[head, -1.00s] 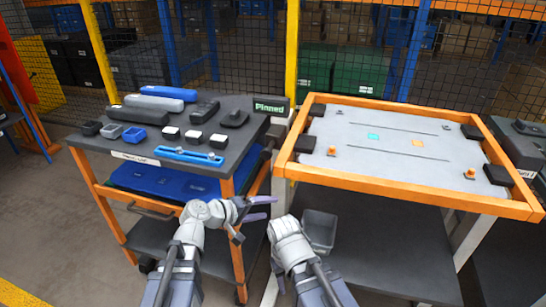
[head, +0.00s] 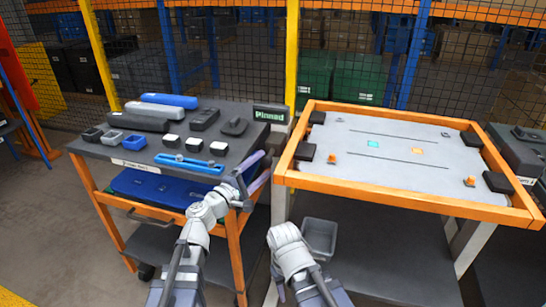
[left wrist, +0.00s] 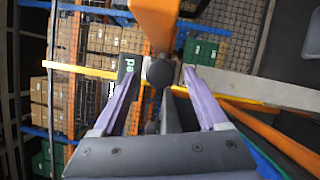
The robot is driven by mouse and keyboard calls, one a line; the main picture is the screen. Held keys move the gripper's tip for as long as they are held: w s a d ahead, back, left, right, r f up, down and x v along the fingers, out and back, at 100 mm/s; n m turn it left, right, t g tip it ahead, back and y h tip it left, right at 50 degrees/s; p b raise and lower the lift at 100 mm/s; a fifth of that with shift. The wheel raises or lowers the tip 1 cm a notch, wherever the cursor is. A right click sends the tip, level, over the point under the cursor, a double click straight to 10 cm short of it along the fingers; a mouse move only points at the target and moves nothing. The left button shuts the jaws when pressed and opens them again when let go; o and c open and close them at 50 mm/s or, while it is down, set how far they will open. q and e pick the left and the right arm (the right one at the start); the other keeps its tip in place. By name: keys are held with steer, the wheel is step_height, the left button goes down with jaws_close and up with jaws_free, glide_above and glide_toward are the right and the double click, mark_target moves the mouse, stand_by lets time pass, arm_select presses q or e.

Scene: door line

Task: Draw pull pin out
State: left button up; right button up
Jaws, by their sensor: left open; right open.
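A dark round knob (left wrist: 160,73), which looks like the pull pin's head, shows in the left wrist view in front of an orange post. My left gripper (left wrist: 158,80) is open, with one purple finger on each side of the knob. I cannot tell whether they touch it. In the head view my left gripper (head: 258,172) is at the cart's right edge, below the "Pinned" sign (head: 270,113); the knob is not clear there. My right gripper (head: 280,290) hangs low, mostly hidden by its own wrist, and away from the pin.
The cart (head: 235,110) at left carries blue, white and dark blocks and a blue rail (head: 190,163). An orange-framed table (head: 400,194) stands at right with a grey bin (head: 319,238) below its near left corner. Mesh fencing closes the back.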

mark_target(270, 155)
arm_select(q)
steer(key=x, duration=0.6)
jaws_close()
stand_by(0.5)
stand_by(0.8)
